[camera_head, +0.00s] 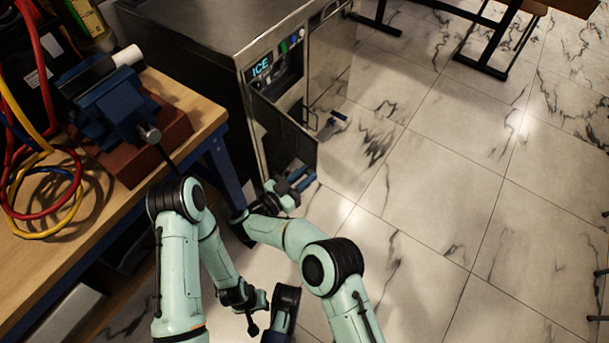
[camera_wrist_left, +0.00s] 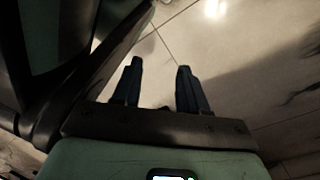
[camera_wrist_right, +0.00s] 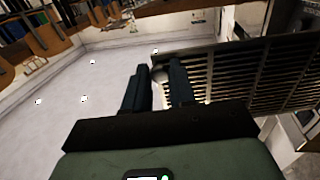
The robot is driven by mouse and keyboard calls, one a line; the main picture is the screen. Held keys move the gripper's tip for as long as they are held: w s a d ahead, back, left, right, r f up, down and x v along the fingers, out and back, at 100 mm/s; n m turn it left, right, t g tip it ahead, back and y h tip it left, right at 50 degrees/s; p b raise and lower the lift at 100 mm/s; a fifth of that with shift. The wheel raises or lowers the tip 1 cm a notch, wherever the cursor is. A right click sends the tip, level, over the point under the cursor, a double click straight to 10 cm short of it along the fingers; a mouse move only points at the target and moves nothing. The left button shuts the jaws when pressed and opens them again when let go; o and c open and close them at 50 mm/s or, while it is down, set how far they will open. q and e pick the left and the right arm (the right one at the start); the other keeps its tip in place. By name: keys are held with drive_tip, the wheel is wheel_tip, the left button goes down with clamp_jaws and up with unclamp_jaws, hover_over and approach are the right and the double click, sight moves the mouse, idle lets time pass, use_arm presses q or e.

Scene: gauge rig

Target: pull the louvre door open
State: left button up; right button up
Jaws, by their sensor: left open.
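The louvre door (camera_wrist_right: 240,80), a dark slatted panel, fills the right side of the right wrist view. In the head view the door (camera_head: 284,132) stands swung out from the front of the steel ice machine (camera_head: 205,45). My right gripper (camera_head: 303,178) is at the door's lower free edge. In the right wrist view its fingers (camera_wrist_right: 158,75) stand a little apart with a round knob (camera_wrist_right: 160,74) between them, and they appear shut on it. My left gripper (camera_wrist_left: 159,80) is open and empty above the floor, away from the door.
A wooden workbench (camera_head: 40,255) with a blue vise (camera_head: 108,105) and coloured hoses (camera_head: 20,180) stands at the left, close to my left arm. The marble floor (camera_head: 430,200) at the right is clear.

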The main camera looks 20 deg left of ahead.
drive_tip(key=o, duration=0.3)
use_arm(q)
drive_tip(key=w+d+r+t+p, duration=0.2)
drive_tip(key=w+r+p, duration=0.3)
drive_tip(key=w+r, duration=0.2)
drive_tip(key=shift+w+r+m+t+p, duration=0.3)
drive_tip(key=shift+r+m+t, duration=0.1)
drive_tip(key=shift+r, duration=0.3)
use_arm(e)
wheel_tip(320, 180, up, 20)
